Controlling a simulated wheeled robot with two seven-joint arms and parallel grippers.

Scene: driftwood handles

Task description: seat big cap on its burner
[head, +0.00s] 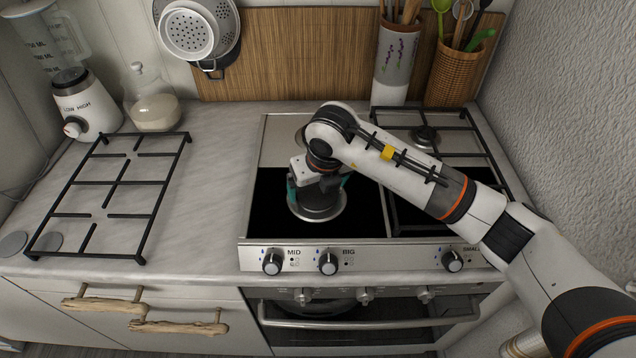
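My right gripper (318,190) points down over the front burner (318,213) in the left half of the hob. Its teal fingers stand apart on either side of a dark round piece, which looks like the big cap, just above or on the burner's silver ring. The wrist hides most of this piece. I cannot tell whether the fingers grip it, or whether it lies flat. My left gripper is not in view.
Another grate (470,140) covers the hob's right side. Knobs (328,263) line the front. A blender (85,105) and glass jar (152,105) stand back left.

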